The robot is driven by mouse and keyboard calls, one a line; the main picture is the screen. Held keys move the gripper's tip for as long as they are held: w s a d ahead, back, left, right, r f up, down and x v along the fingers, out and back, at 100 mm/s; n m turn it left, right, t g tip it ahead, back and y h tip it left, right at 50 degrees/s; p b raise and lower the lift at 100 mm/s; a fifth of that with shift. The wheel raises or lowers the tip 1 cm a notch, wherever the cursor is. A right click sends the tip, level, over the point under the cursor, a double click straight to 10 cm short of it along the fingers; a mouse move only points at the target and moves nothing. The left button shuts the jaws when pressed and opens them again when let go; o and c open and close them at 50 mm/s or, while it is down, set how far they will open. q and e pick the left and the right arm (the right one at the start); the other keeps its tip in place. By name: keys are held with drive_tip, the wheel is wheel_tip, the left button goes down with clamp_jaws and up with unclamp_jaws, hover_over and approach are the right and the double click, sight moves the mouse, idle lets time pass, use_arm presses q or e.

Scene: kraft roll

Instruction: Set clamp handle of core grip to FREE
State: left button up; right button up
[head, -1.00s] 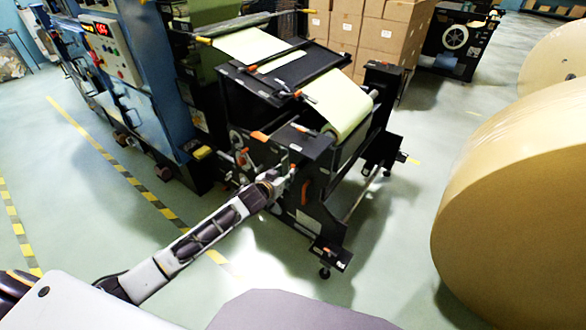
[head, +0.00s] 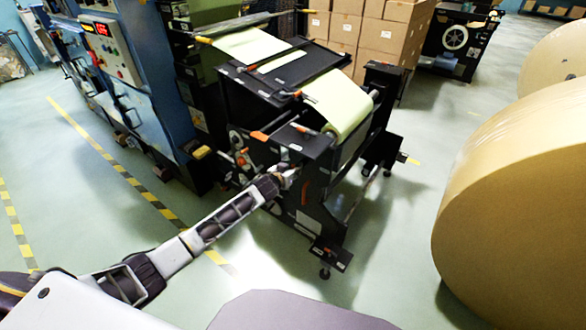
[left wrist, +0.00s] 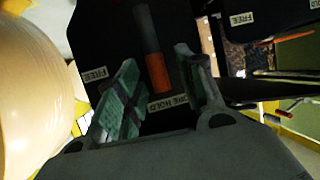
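The core grip clamp handle (left wrist: 150,45), a dark bar with an orange end, shows on the black machine panel in the left wrist view. Its orange end points at the label CORE HOLD (left wrist: 167,103). A FREE label (left wrist: 95,73) sits to the left on the same panel. My left gripper (left wrist: 162,88) is open, its two green-grey fingers on either side of the orange end. I cannot tell whether either finger touches it. In the head view my left gripper (head: 288,172) is at the front side of the black unwind stand (head: 318,165). My right gripper is out of view.
Another FREE label (left wrist: 242,18) is at the upper right of the left wrist view. A big kraft roll (head: 515,200) stands at the right in the head view. Cardboard boxes (head: 365,35) are stacked behind the stand. Open floor (head: 395,240) lies between stand and roll.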

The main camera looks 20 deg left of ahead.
use_arm(q)
drive_tip(key=shift+w+f, duration=0.15)
drive_tip(key=shift+w, duration=0.25)
clamp_jaws()
